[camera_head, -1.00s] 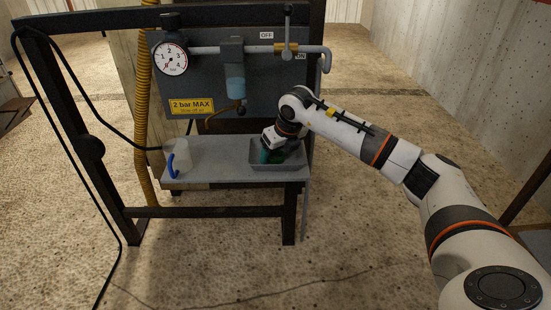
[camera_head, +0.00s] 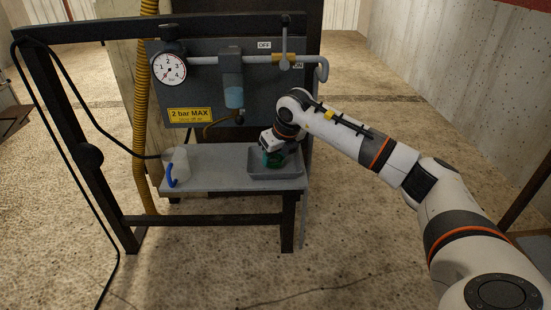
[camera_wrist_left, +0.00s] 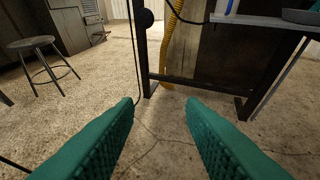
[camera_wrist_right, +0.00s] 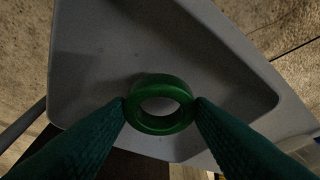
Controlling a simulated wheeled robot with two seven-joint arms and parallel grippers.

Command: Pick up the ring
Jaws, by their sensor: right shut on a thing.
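The green ring (camera_wrist_right: 160,84) shows in the right wrist view, above the grey tray (camera_wrist_right: 85,85). My right gripper (camera_wrist_right: 160,108) is shut on the ring, one teal finger pressing on each side. In the head view my right gripper (camera_head: 272,158) is at the tray (camera_head: 290,176) on the bench, pointing down; the ring cannot be told apart from the fingers there. Whether the ring touches the tray floor is not clear. My left gripper (camera_wrist_left: 162,105) is open and empty over bare floor in the left wrist view, and is not seen in the head view.
A translucent jug with a blue handle (camera_head: 172,176) stands on the left of the bench (camera_head: 215,178). Behind is a panel with a gauge (camera_head: 170,70), a filter bowl (camera_head: 233,95) and a lever (camera_head: 285,55). A dark frame post (camera_head: 88,150) is at left. A stool (camera_wrist_left: 38,52) stands farther off.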

